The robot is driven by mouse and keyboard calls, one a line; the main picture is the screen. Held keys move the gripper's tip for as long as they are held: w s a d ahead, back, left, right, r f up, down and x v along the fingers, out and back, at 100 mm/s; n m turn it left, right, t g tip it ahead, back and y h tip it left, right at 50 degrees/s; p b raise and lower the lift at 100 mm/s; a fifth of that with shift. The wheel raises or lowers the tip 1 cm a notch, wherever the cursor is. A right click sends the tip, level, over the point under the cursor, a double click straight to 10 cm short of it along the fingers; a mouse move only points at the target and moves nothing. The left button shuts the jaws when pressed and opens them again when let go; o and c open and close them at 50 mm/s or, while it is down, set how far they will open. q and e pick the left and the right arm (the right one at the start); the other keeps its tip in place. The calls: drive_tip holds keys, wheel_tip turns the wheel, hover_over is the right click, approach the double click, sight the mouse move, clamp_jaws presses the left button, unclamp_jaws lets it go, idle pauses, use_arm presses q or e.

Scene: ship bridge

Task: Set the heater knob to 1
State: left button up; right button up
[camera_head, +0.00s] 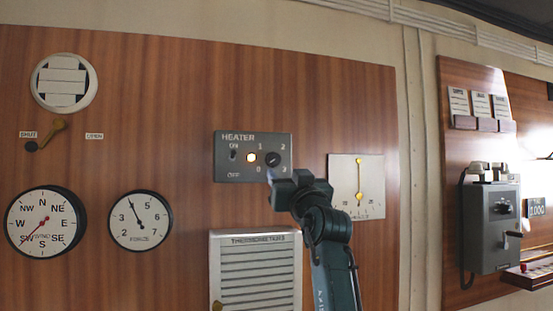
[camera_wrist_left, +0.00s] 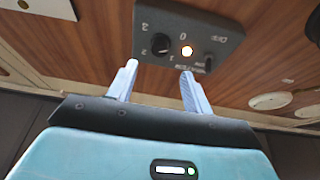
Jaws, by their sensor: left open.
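The grey heater panel (camera_head: 226,165) is on the wood wall, with marks 0, 1, 2 and 3 around a black knob (camera_head: 273,159). I cannot tell surely which mark the knob points to. The panel (camera_wrist_left: 225,45) and knob (camera_wrist_left: 160,43) show roughly upside down in the left wrist view. My left gripper (camera_head: 272,178) is in front of the panel's lower right edge. In the left wrist view its two fingers (camera_wrist_left: 158,72) are apart, with the knob just beyond the gap and nothing between them. My right gripper is out of view.
A lit lamp (camera_head: 252,158) and a toggle switch (camera_head: 234,156) sit left of the knob. A louvred vent (camera_head: 256,270) is below, and a white gauge plate (camera_head: 344,175) is to the right. Round dials (camera_head: 140,220) hang at left. A grey wall box (camera_head: 490,225) stands farther right.

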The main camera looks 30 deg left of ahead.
sight(275, 161)
use_arm(q)
drive_tip(key=p+x, duration=0.2)
drive_tip(key=x, duration=0.5)
drive_tip(key=shift+w+a+r, duration=0.2)
drive_tip(key=shift+w+r, duration=0.05)
drive_tip(key=shift+w+a+p, duration=0.3)
drive_tip(key=shift+a, duration=0.05)
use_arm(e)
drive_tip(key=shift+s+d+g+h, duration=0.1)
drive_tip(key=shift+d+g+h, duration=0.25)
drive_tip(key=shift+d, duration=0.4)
use_arm(q)
drive_tip(key=c, duration=0.7)
drive_tip(key=shift+c, duration=1.3)
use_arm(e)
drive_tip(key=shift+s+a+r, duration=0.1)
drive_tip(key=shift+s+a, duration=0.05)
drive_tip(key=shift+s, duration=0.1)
use_arm(q)
drive_tip(key=shift+r, duration=0.1)
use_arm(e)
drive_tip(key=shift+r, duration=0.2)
